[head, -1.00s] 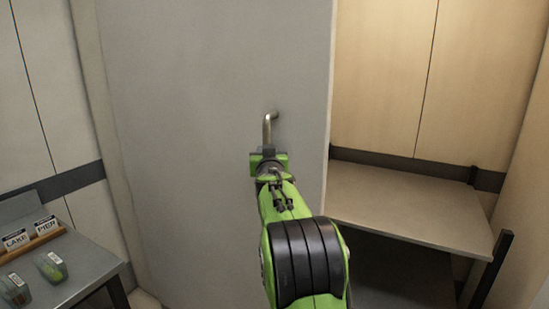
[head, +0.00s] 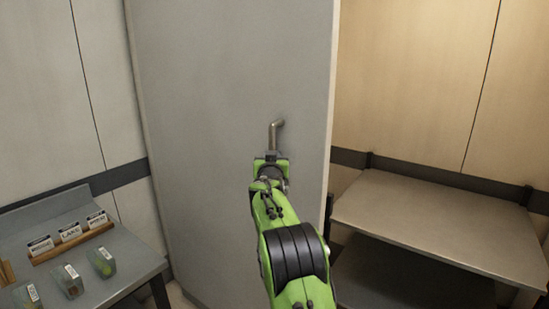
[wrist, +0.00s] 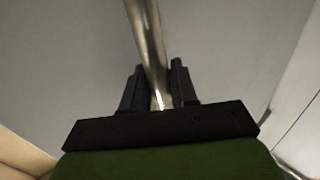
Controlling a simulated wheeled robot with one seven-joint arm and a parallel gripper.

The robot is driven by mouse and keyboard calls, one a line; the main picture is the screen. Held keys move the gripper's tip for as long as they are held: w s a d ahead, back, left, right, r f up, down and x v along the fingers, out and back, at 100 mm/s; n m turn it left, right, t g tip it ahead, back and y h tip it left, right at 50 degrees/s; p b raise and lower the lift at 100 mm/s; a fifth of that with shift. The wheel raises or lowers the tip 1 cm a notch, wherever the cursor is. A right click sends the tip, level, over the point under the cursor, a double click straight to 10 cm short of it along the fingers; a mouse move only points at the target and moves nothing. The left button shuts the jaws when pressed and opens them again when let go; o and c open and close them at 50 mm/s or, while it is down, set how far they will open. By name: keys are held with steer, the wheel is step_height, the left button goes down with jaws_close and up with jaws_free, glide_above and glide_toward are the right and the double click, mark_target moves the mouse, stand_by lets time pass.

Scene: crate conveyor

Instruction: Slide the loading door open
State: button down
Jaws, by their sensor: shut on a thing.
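The loading door (head: 220,90) is a large flat grey panel in the middle of the head view. Its right edge borders an opening with a shelf behind it. A bent metal handle (head: 274,134) stands out from the door near that edge. My gripper (head: 271,158) is shut on the lower part of the handle. In the wrist view the handle (wrist: 145,40) runs down between the two dark fingers (wrist: 158,88), with the grey door behind it. The fingertips' exact contact is partly hidden in the head view.
A two-level shelf (head: 440,222) stands to the right, beyond the door's edge. A grey table (head: 125,262) at lower left carries a wooden rack (head: 70,243) of label cards and several small clear containers (head: 102,262). Panelled walls stand on both sides.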

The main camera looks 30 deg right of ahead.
steer(key=shift+w+a+f, duration=0.2)
steer(key=shift+a+f, duration=0.05)
steer(key=shift+a, duration=0.05)
steer(key=c, duration=1)
jaws_free()
steer(key=shift+a, duration=0.1)
steer(key=shift+c, duration=0.2)
steer(key=shift+r, duration=0.15)
steer(key=b+v, duration=0.3)
steer(key=v, duration=1.2)
steer(key=shift+s+b, duration=0.3)
steer(key=shift+s, duration=0.05)
steer(key=s+a+f+n+g+y+p, duration=0.1)
steer(key=s+a+f+n+g+y, duration=0.1)
steer(key=s+a, duration=0.4)
steer(key=s+a+f+n+g+y+p, duration=0.2)
steer(key=s+a+f+g+y, duration=0.2)
steer(key=s, duration=1.2)
steer(key=s+a+f+n+g+y+p, duration=0.1)
steer(key=s+a+f+n+g+y, duration=0.1)
steer(key=s+a+f, duration=0.3)
steer(key=s+a+g+y, duration=0.1)
steer(key=s+a, duration=0.2)
steer(key=s, duration=0.3)
steer(key=shift+s+a+f+n+y, duration=0.3)
steer(key=shift+s+a+y, duration=0.1)
